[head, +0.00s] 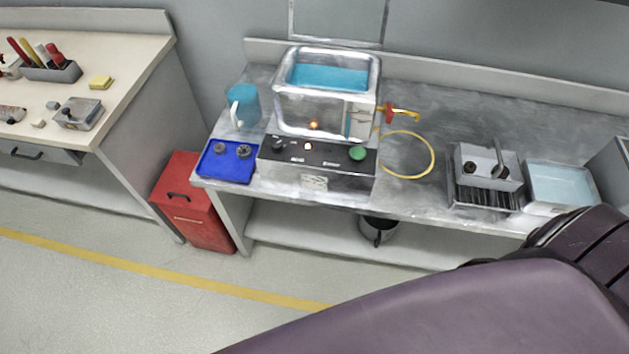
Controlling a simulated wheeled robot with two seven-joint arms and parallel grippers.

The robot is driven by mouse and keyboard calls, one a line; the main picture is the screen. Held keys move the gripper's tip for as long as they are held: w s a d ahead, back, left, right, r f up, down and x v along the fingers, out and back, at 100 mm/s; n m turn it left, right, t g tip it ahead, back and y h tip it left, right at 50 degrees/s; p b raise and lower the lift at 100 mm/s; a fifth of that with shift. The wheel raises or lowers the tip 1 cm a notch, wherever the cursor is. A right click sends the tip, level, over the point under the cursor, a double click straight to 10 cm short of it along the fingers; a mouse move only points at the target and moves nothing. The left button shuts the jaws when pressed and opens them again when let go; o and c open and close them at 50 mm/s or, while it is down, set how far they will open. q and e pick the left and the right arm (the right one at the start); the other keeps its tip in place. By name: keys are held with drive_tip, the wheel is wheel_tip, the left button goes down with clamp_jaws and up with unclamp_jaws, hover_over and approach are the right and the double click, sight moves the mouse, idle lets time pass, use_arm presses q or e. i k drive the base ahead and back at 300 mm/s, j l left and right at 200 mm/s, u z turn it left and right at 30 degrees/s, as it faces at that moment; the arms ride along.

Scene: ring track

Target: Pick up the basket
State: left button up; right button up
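A grey metal box-like basket (490,166) with a dark upright handle sits at the right part of the steel bench (330,195). It rests on or in a dark ribbed rack (484,197); I cannot tell which. Neither of my grippers shows in the head view. A large purple link of my own arm fills the lower right, below and in front of the bench, and hides the bench's right front corner.
A tank (290,107) of blue liquid stands on a control box (318,160). A yellow hose loop (431,168) lies left of the basket. A water-filled tray (559,187) stands at its right. A blue tray (226,174), jug (243,106) and red bin (184,203) are left.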

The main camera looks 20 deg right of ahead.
sight(486, 157)
drive_tip(key=z, duration=2.05)
